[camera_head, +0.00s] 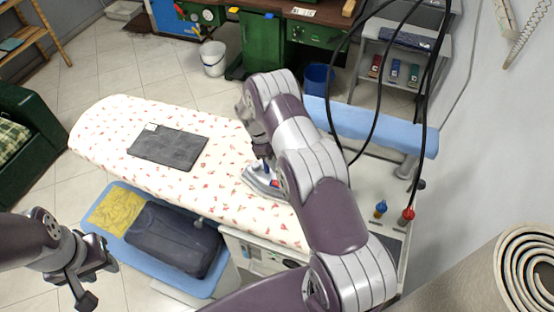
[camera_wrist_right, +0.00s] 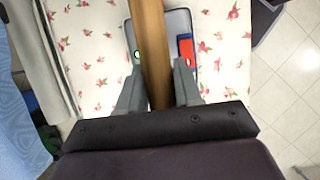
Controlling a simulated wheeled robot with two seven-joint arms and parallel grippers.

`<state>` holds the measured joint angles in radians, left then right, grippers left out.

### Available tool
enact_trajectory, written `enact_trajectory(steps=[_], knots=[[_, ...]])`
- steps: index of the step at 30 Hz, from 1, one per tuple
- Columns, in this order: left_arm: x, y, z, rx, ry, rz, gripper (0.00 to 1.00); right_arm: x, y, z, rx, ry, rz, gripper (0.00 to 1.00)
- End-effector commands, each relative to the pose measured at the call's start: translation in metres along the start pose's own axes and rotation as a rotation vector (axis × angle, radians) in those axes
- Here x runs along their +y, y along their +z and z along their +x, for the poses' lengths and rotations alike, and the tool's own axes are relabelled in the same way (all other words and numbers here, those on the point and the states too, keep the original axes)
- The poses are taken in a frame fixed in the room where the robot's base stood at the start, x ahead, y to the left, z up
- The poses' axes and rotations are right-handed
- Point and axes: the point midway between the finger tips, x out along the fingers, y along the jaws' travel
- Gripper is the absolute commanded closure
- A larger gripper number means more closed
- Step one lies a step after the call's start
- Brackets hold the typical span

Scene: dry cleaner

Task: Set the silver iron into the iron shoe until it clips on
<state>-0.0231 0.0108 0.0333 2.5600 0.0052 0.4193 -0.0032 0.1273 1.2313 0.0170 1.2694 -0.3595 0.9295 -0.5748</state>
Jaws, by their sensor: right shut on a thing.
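My right gripper (camera_wrist_right: 157,82) is shut on the brown bar-like handle (camera_wrist_right: 148,35) of the silver iron. The iron's grey body (camera_wrist_right: 178,22), with a red block on one side, shows below the handle in the right wrist view. In the head view the iron (camera_head: 258,184) is low over or on the floral ironing board (camera_head: 110,130), partly hidden by my right arm. I cannot make out the iron shoe apart from the iron, nor tell whether they touch. My left gripper (camera_head: 90,279) is open and empty, off the board at lower left.
A dark grey mat (camera_head: 168,147) lies on the board left of the iron. Below are a blue shelf with a yellow cloth (camera_head: 116,211) and a dark case (camera_head: 170,238). Black cables (camera_head: 377,130) hang at right. The board between mat and iron is clear.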

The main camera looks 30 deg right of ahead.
Motion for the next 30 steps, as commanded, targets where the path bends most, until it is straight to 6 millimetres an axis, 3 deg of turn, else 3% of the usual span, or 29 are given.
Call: enact_trajectory(steps=[30], knots=[[0.0, 0.001, 0.0084, 0.0, 0.0, 0.0, 0.62, 0.0021, -0.0035, 0.0043, 0.003, 0.005, 0.002, 1.0]])
